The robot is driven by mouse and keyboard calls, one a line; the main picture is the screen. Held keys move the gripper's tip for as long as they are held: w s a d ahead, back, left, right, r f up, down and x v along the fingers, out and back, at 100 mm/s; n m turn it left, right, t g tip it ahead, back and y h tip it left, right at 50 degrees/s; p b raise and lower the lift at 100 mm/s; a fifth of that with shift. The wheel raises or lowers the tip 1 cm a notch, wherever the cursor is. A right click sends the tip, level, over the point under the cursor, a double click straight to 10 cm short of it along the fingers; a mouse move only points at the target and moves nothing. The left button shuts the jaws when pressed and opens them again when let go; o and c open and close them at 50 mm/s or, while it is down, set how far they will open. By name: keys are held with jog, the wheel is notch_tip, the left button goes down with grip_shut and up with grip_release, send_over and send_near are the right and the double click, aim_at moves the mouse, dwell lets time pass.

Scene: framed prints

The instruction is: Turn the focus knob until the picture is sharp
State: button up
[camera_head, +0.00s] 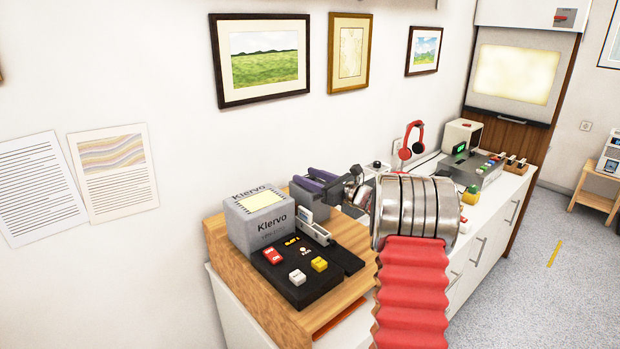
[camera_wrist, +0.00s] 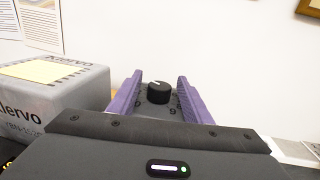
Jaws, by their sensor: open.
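In the head view my gripper (camera_head: 318,183) is beside the grey Klervo box (camera_head: 265,232), and the knob is hidden there. The bright projection screen (camera_head: 515,73) at the back right shows only a blurred pale yellow patch. The Klervo box also shows in the wrist view (camera_wrist: 50,105).
A black panel (camera_head: 300,280) with red, white and yellow switches lies in front of the box on a wooden stand (camera_head: 225,262). Red headphones (camera_head: 413,141) and a grey console (camera_head: 475,172) are farther along the white counter. Framed prints hang on the wall.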

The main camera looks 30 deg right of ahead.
jog(key=shift+c, duration=0.2)
jog(key=c, duration=1)
jog(key=shift+m+t+h, duration=0.3)
jog(key=shift+m+h, duration=0.5)
jog(key=shift+h, duration=0.4)
jog(key=shift+m+h, duration=1)
jog(key=shift+h, duration=0.6)
jog(key=shift+m+h, duration=1.1)
jog(key=shift+h, duration=0.6)
jog(key=shift+m+h, duration=0.3)
jog(key=shift+h, duration=0.1)
jog(key=o, duration=1)
